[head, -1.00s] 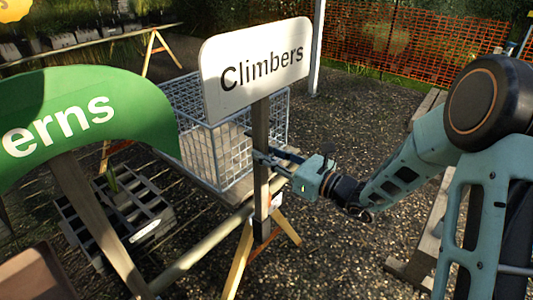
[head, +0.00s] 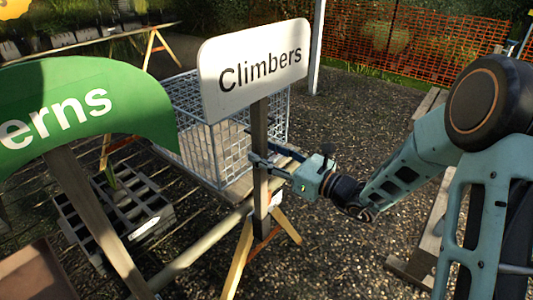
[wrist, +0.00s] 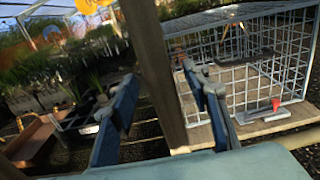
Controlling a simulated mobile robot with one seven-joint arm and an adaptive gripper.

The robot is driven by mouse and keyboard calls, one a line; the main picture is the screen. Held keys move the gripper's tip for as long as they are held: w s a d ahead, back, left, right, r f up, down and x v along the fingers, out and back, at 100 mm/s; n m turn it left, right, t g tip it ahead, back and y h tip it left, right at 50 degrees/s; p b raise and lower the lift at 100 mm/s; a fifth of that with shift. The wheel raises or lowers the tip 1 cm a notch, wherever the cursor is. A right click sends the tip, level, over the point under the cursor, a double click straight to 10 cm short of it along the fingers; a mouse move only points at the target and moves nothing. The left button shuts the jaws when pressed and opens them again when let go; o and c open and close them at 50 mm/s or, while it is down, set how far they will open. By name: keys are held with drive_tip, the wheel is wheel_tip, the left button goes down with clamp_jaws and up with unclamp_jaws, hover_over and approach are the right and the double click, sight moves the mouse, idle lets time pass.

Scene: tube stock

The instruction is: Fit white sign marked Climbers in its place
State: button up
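The white sign marked Climbers (head: 253,66) stands upright on a dark wooden post (head: 260,130) in the middle of the head view. My gripper (head: 260,165) is shut around this post below the board, one finger on each side. In the wrist view the post (wrist: 156,75) runs between my two fingers (wrist: 160,75), tilted in the picture; the board is out of that view. The post's lower end shows in front of a trestle (head: 240,258). I cannot tell whether it touches anything there. No empty holder for the sign is clearly visible.
A green sign ending in "erns" (head: 130,105) stands close on the left. A wire cage (head: 195,110) is behind the post, also in the wrist view (wrist: 250,60). A dark slatted crate (head: 110,215) lies lower left. Gravel ground (head: 360,115) is open behind the arm.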

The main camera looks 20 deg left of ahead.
drive_tip(key=shift+f, duration=0.15)
drive_tip(key=shift+d, duration=0.2)
drive_tip(key=v, duration=1.1)
drive_tip(key=shift+s+d, duration=0.2)
drive_tip(key=shift+d, duration=0.05)
